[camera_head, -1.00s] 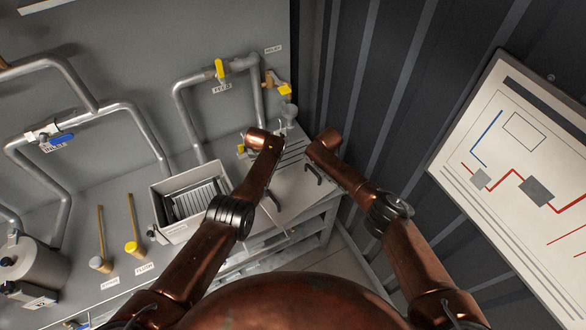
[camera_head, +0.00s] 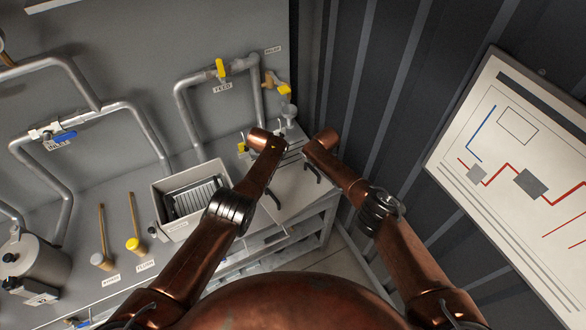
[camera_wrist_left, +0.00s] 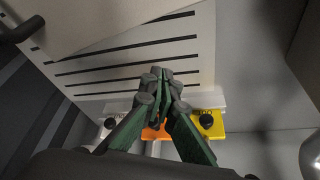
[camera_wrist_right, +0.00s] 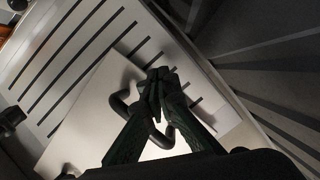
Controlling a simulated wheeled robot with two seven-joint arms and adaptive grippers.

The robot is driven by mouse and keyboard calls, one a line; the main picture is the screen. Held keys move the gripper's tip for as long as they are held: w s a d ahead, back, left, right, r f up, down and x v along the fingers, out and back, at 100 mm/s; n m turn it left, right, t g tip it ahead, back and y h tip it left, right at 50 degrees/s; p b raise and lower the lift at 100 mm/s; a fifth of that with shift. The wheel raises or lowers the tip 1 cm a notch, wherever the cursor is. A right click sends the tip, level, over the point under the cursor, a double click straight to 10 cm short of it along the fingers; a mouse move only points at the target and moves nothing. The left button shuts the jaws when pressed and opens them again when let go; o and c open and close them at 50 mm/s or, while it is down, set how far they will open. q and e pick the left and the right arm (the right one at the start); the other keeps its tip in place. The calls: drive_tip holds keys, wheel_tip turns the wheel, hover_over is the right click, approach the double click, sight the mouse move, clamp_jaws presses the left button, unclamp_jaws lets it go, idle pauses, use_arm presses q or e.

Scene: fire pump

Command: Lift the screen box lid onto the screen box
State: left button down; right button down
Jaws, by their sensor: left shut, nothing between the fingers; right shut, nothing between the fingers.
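The screen box (camera_head: 165,213) is a pale open-topped box with a dark slatted screen inside, on the bench left of my arms in the head view. The screen box lid (camera_head: 297,202) is a pale flat plate with two black handles, lying at the bench's right end. My left gripper (camera_wrist_left: 157,80) is shut and empty over the slotted surface beyond the lid; one lid handle (camera_wrist_left: 22,30) is at the upper left. My right gripper (camera_wrist_right: 160,82) is shut and empty beside the other handle (camera_wrist_right: 124,100); contact cannot be told. In the head view, my fingers are hidden.
Grey pipes (camera_head: 180,115) run along the back wall. A yellow part (camera_wrist_left: 207,123) is near my left fingers. A dark ribbed wall (camera_head: 370,90) rises close on the right.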

use_arm(q)
drive_tip(key=shift+w, duration=0.1)
use_arm(e)
drive_tip(key=shift+a+r, duration=0.1)
drive_tip(key=shift+a, duration=0.1)
use_arm(q)
drive_tip(key=shift+s+d+r, duration=0.15)
drive_tip(key=shift+s+r, duration=0.2)
drive_tip(key=shift+s, duration=0.2)
use_arm(e)
drive_tip(key=shift+s+r, duration=0.3)
drive_tip(key=shift+s, duration=0.15)
use_arm(q)
drive_tip(key=shift+w+f, duration=0.25)
drive_tip(key=shift+f, duration=0.05)
use_arm(e)
drive_tip(key=shift+w+a+f, duration=0.15)
drive_tip(key=shift+w+f, duration=0.15)
use_arm(q)
drive_tip(key=shift+s+r, duration=0.15)
drive_tip(key=shift+s, duration=0.05)
use_arm(e)
drive_tip(key=shift+s+r, duration=0.15)
use_arm(q)
drive_tip(key=shift+w, duration=0.1)
use_arm(e)
drive_tip(key=shift+a, duration=0.15)
